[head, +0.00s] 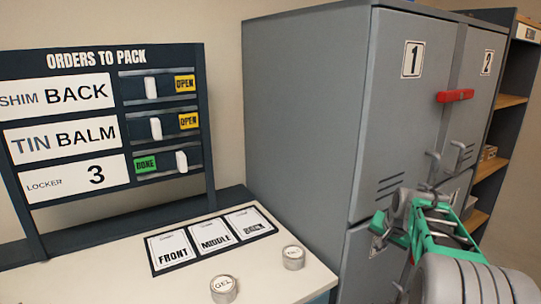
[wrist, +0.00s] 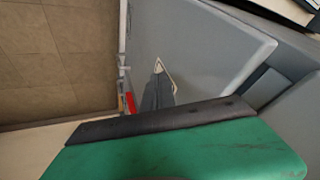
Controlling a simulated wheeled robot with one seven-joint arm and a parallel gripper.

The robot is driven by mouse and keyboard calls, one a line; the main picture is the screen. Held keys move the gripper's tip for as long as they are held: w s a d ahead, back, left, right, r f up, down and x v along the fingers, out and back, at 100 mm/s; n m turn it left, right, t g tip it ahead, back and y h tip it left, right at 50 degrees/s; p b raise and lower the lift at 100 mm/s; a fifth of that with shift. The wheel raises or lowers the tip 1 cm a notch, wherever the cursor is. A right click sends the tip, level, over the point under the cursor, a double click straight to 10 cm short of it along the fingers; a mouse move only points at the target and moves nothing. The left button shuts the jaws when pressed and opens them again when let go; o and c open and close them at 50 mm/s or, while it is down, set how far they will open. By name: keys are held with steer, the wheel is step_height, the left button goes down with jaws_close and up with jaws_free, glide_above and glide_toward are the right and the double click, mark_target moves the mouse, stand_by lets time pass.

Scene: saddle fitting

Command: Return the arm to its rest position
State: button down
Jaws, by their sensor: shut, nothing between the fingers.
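My arm reaches in from the lower right of the head view, in front of the grey lockers. My gripper (head: 386,228), with green parts, is at the arm's far end, close to the locker front; whether it touches is unclear. It is shut with nothing held. In the wrist view a green gripper part with a black strip (wrist: 165,122) fills the lower part, and its fingertips cannot be made out clearly.
Grey lockers (head: 305,110) marked 1 and 2 stand at centre right, doors closed, with a red bar (head: 455,96) across the upper doors. A white table (head: 130,275) holds two tins (head: 224,289) (head: 293,258) and a Front, Middle, Back mat (head: 250,240). An orders board (head: 105,58) stands behind.

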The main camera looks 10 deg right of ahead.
steer(key=s+a+r+n+g+p, duration=0.1)
steer(key=s+a+r+n+p, duration=0.15)
steer(key=s+a+r, duration=0.4)
steer(key=s+a+r+n+p, duration=0.1)
steer(key=s+a+n+p, duration=0.15)
steer(key=a, duration=0.75)
steer(key=s+a+n+p, duration=0.2)
steer(key=s+a, duration=0.2)
steer(key=s, duration=0.3)
steer(key=s+a+f+n+g+y+p, duration=0.1)
steer(key=s+a+p, duration=0.1)
steer(key=s+a, duration=0.3)
steer(key=s, duration=0.3)
steer(key=shift+s+a+n+g, duration=0.25)
steer(key=shift+s+n+g, duration=0.05)
steer(key=shift+n, duration=0.1)
